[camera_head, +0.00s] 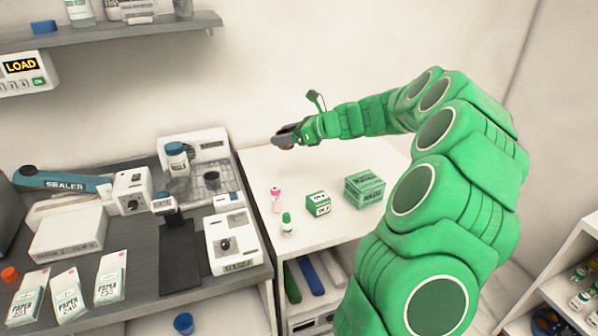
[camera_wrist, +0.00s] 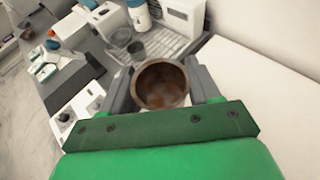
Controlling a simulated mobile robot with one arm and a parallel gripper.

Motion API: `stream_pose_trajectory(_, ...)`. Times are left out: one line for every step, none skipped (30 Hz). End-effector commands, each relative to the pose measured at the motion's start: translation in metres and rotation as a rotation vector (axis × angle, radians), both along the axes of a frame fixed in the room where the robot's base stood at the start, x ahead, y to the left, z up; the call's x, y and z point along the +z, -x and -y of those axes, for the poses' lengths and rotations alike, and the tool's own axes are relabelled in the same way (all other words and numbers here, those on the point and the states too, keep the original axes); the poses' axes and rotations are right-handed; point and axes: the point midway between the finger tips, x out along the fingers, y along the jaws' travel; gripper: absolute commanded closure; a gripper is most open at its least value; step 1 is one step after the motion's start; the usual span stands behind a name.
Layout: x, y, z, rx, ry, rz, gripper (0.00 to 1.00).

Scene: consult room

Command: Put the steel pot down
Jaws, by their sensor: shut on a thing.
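The steel pot (camera_wrist: 160,68) sits between the two fingers of my gripper (camera_head: 283,138) in the wrist view. It is a small round pot with a dark rim, and I look into its brownish, open inside. The fingers press on its two sides. In the head view the gripper is above the back left part of the white table (camera_head: 292,170), and little of the pot shows there. The pot appears held above the table, but its exact height is hard to tell.
Left is a grey bench with a drip-tray machine (camera_head: 207,150). The table's back left is bare.

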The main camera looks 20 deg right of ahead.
Motion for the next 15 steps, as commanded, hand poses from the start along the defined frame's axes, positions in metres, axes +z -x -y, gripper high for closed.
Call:
stream_pose_trajectory(-0.001, 0.003, 0.013, -0.014, 0.0, 0.0, 0.69)
stream_pose_trajectory(-0.001, 0.005, 0.02, -0.02, 0.001, 0.001, 0.69)
stream_pose_trajectory(-0.001, 0.008, 0.028, -0.028, 0.0, 0.001, 0.69)
stream_pose_trajectory(-0.001, 0.009, 0.034, -0.033, 0.001, 0.001, 0.69)
stream_pose_trajectory(-0.002, 0.011, 0.039, -0.039, 0.001, 0.001, 0.69)
stream_pose_trajectory(-0.002, 0.013, 0.047, -0.046, 0.0, 0.001, 0.69)
stream_pose_trajectory(-0.002, 0.015, 0.051, -0.051, 0.001, 0.0, 0.69)
stream_pose_trajectory(-0.003, 0.016, 0.055, -0.055, 0.001, 0.0, 0.69)
stream_pose_trajectory(-0.007, 0.018, 0.058, -0.057, 0.0, -0.002, 0.69)
stream_pose_trajectory(-0.014, 0.017, 0.056, -0.054, -0.002, -0.004, 0.69)
stream_pose_trajectory(-0.021, 0.017, 0.055, -0.053, -0.003, -0.005, 0.69)
stream_pose_trajectory(-0.027, 0.017, 0.055, -0.052, -0.005, -0.005, 0.69)
stream_pose_trajectory(-0.032, 0.017, 0.054, -0.052, -0.005, -0.005, 0.69)
stream_pose_trajectory(-0.037, 0.017, 0.054, -0.052, -0.004, -0.006, 0.69)
stream_pose_trajectory(-0.042, 0.017, 0.054, -0.051, -0.003, -0.005, 0.69)
